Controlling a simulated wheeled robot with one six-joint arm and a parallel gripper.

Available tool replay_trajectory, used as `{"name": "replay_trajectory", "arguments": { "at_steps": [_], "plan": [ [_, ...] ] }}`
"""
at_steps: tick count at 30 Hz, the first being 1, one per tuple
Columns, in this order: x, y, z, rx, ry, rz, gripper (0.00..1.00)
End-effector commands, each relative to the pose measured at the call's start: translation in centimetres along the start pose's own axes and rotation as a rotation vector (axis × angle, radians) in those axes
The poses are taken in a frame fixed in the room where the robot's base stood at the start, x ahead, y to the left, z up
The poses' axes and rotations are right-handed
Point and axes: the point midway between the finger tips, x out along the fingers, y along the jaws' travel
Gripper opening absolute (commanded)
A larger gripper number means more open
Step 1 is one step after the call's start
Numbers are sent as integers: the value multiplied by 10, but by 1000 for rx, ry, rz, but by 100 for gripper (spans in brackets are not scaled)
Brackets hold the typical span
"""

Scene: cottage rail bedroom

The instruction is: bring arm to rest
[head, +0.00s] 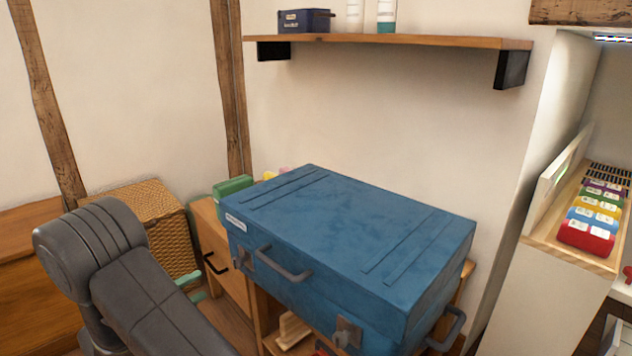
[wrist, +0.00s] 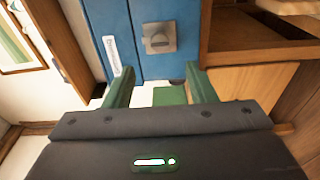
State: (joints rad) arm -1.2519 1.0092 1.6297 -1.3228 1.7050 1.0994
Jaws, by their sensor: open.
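My dark grey arm stands at the left in the head view, folded down low. My gripper (wrist: 160,82) shows in the wrist view with its two green fingers spread apart and nothing between them in their grip. In the head view its pale green fingertips (head: 193,287) show beside the arm, in front of the wooden cabinet; the rest of it is hidden behind the arm. The fingers appear clear of the blue case (head: 345,235), which also shows beyond them in the wrist view (wrist: 112,22).
The blue case lies on a wooden cabinet (head: 215,240), beside a green box (head: 233,187). A wicker basket (head: 150,215) stands behind my arm. A wall shelf (head: 390,40) hangs above. Coloured packs (head: 595,215) sit in a tray at right. Space above the case is clear.

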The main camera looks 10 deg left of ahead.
Motion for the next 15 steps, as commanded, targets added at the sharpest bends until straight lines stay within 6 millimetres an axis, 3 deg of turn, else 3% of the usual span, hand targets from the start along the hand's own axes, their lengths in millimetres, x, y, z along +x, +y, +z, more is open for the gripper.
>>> {"name": "replay_trajectory", "arguments": {
  "at_steps": [9, 15],
  "plan": [
    [63, -2, 1, 1, -5, 0, 51],
    [92, -2, 1, 1, -4, 0, 51]
  ]
}}
